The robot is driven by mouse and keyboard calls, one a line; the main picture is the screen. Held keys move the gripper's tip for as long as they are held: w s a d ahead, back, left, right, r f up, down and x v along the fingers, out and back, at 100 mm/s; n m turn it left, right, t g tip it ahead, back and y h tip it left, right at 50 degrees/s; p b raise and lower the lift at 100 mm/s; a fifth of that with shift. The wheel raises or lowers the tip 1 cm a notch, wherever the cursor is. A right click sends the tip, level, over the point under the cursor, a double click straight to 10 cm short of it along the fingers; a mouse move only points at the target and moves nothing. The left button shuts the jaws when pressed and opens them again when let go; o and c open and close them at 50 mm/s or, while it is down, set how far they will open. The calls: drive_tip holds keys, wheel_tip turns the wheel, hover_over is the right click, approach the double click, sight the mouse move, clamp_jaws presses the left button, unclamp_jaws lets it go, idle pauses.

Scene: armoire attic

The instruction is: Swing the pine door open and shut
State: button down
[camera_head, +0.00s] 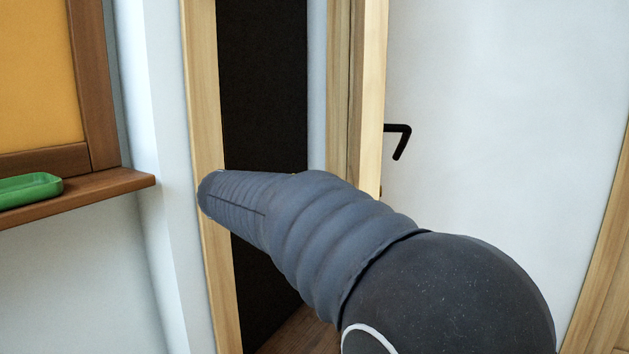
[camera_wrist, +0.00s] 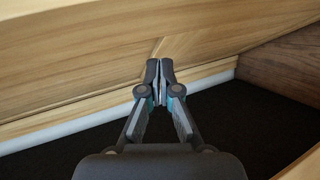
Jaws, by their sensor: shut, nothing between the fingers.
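The pine door (camera_head: 370,90) stands open in the head view, seen nearly edge-on at the right of a dark opening. A black lever handle (camera_head: 400,130) sticks out from its right side. My arm crosses in front of the lower doorway and hides the lower part of the door. My gripper (camera_wrist: 159,68) shows only in the wrist view, with its fingers shut together and empty. The fingertips are close to a pale pine surface (camera_wrist: 90,50); I cannot tell whether they touch it.
The pine frame's left post (camera_head: 203,90) borders the dark opening (camera_head: 262,80). At the left, a brown wooden ledge (camera_head: 110,190) holds a green tray (camera_head: 55,181). A pale wall (camera_head: 510,130) lies right of the door. A dark surface (camera_wrist: 230,115) lies below the pine in the wrist view.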

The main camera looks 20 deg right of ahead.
drive_tip(key=w+a+r+t+h, duration=0.1)
drive_tip(key=w+a+r+h, duration=0.25)
drive_tip(key=w, duration=0.55)
drive_tip(key=w+d, duration=0.1)
drive_tip(key=d, duration=1.2)
drive_tip(key=shift+d+r+h, duration=0.3)
drive_tip(key=shift+r+h, duration=0.05)
drive_tip(key=shift+w, duration=0.1)
